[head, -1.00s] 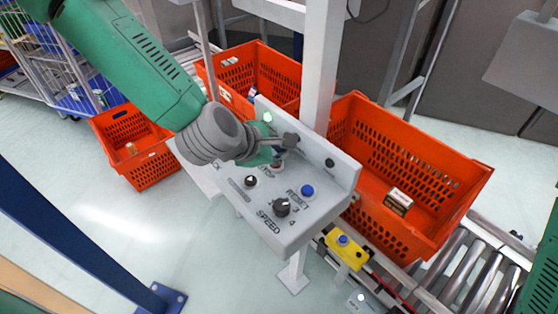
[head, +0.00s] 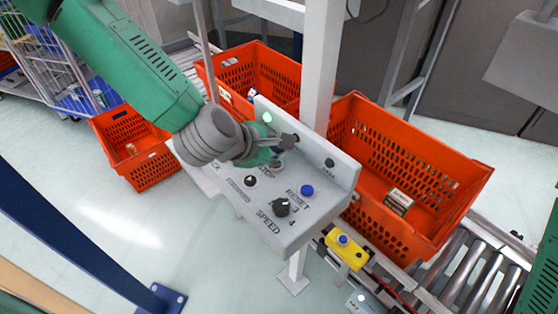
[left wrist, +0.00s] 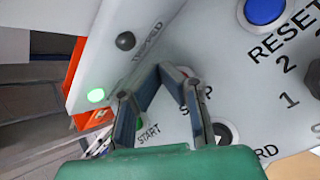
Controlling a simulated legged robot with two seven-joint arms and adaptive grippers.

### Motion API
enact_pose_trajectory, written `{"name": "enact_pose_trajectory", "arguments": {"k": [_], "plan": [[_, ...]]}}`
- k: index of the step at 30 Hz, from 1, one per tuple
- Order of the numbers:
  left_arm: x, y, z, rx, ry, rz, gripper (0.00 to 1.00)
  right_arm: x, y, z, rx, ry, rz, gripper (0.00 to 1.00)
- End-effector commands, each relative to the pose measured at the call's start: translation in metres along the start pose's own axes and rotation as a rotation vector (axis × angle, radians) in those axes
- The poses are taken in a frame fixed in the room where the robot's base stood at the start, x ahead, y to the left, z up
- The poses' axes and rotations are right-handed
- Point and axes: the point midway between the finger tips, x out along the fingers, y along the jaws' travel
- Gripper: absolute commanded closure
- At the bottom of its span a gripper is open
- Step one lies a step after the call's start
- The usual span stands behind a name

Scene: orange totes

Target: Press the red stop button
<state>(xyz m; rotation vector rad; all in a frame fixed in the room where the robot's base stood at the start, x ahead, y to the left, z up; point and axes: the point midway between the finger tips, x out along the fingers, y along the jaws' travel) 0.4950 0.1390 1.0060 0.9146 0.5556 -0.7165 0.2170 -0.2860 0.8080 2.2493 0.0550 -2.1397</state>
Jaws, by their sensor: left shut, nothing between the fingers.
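A grey control panel (head: 290,222) stands in the middle of the head view, with a blue RESET button (head: 307,191) and a black SPEED knob (head: 282,207). My left gripper (head: 289,142) is shut and empty over the panel's far part, by the STOP lettering. In the left wrist view, its fingertips (left wrist: 172,72) meet just above the STOP label (left wrist: 200,93). The red stop button itself is hidden behind the fingers, and I cannot tell whether they touch it. My right gripper is not in view.
A green lamp (left wrist: 96,95) glows on the panel's raised back wall. A white post (head: 322,70) rises close behind the panel. Orange totes stand around it, one (head: 440,165) on the right holding a small box. A yellow button box (head: 346,250) sits below.

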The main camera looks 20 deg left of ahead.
Motion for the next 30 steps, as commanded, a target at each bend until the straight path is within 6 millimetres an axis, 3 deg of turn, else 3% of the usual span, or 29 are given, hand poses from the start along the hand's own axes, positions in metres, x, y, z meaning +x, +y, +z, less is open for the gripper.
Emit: {"name": "enact_pose_trajectory", "arguments": {"k": [30], "plan": [[0.0066,-0.0053,-0.0079,-0.001,0.0,0.0,1.0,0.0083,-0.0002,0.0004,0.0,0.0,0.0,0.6]]}}
